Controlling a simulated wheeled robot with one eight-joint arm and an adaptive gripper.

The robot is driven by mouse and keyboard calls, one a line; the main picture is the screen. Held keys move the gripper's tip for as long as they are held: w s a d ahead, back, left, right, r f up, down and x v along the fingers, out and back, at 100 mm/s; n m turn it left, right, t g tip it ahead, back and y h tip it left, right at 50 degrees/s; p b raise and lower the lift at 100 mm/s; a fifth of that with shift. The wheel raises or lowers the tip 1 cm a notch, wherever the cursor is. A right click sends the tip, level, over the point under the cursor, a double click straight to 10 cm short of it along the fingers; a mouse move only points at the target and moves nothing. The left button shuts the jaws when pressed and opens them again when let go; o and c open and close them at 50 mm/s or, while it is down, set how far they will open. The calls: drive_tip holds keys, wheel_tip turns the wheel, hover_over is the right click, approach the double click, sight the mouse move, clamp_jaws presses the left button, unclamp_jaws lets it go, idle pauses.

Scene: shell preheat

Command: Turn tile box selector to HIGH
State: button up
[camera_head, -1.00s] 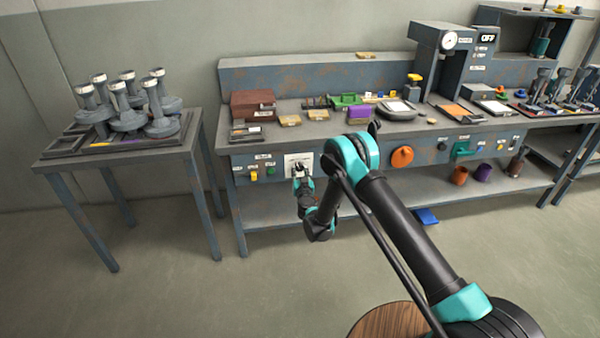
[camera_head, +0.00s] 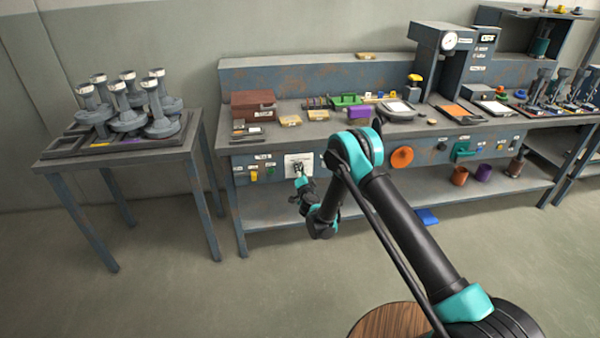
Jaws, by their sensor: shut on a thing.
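The selector sits on a white plate (camera_head: 291,159) on the bench's front panel, left of centre. My gripper (camera_head: 298,168) is in front of this plate, with its fingertips at the selector's knob and shut on it. The knob is mostly hidden by the fingers. The lettering on the plate is too small to read, so the selector's setting cannot be told. My wrist hangs below and to the right of the plate, its teal part tilted.
An orange round knob (camera_head: 401,157) is to the right, past my arm. The bench top (camera_head: 240,152) above holds boxes and trays. A side table (camera_head: 130,158) stands at left.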

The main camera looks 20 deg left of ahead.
sight(299, 148)
drive_tip(key=shift+d+m, duration=0.1)
drive_tip(key=shift+m, duration=1.7)
drive_tip(key=o, duration=1.2)
drive_tip(key=shift+c, duration=0.2)
drive_tip(key=shift+y, duration=0.3)
drive_tip(key=shift+o, duration=0.6)
wheel_tip(299, 148, up, 7)
drive_tip(key=shift+s, duration=0.1)
drive_tip(key=shift+r, duration=1.55)
drive_tip(key=shift+c, duration=0.6)
